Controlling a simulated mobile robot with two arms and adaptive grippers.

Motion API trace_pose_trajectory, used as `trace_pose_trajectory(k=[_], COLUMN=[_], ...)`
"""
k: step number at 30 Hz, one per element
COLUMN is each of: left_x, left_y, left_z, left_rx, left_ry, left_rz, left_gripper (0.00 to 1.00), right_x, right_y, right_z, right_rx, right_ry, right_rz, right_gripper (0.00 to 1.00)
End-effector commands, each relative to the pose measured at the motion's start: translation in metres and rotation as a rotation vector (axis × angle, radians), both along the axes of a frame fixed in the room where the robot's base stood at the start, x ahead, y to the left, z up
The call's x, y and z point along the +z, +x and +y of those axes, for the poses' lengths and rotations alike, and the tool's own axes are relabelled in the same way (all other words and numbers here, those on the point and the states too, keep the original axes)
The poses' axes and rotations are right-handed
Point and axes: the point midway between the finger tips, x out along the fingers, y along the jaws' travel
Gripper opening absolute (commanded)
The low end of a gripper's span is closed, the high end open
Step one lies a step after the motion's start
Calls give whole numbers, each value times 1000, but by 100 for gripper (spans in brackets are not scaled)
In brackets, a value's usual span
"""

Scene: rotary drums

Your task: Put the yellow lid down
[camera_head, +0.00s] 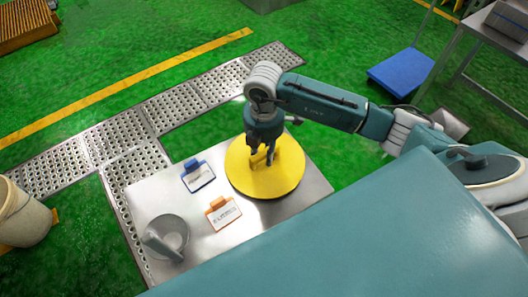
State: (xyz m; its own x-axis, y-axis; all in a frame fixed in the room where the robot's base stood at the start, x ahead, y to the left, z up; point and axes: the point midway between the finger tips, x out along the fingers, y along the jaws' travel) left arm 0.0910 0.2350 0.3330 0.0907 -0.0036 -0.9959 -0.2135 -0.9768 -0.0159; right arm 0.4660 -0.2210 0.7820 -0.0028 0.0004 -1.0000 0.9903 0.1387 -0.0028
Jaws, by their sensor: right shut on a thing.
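The yellow lid (282,181) is a round flat disc with a raised handle at its middle. It is low over the right part of the metal table (150,197); I cannot tell whether it touches the top. My right gripper (262,157) points down over the lid's middle and is shut on its handle. The fingers partly hide the handle. My left gripper is not in view.
A blue-tabbed card (199,177), an orange-tabbed card (224,214) and a metal scoop or cup (168,238) are on the table left of the lid. A pale bucket (22,216) stands at the far left. A blue platform cart (400,72) stands at upper right.

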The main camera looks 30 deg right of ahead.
Motion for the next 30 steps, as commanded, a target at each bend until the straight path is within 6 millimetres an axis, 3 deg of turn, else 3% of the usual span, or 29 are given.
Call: trace_pose_trajectory(k=[11,12,15,23,30], left_x=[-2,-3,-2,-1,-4], left_y=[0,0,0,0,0], left_z=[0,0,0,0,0], left_rx=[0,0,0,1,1], left_ry=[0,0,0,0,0], left_rz=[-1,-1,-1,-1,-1], left_gripper=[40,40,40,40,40], right_x=[-5,-6,-5,-4,20], right_y=[0,0,0,0,2], right_z=[0,0,0,0,0], right_rx=[0,0,0,0,1], right_ry=[0,0,0,-1,1], right_rz=[-1,-1,0,0,-6], right_gripper=[0,27,44,44,44])
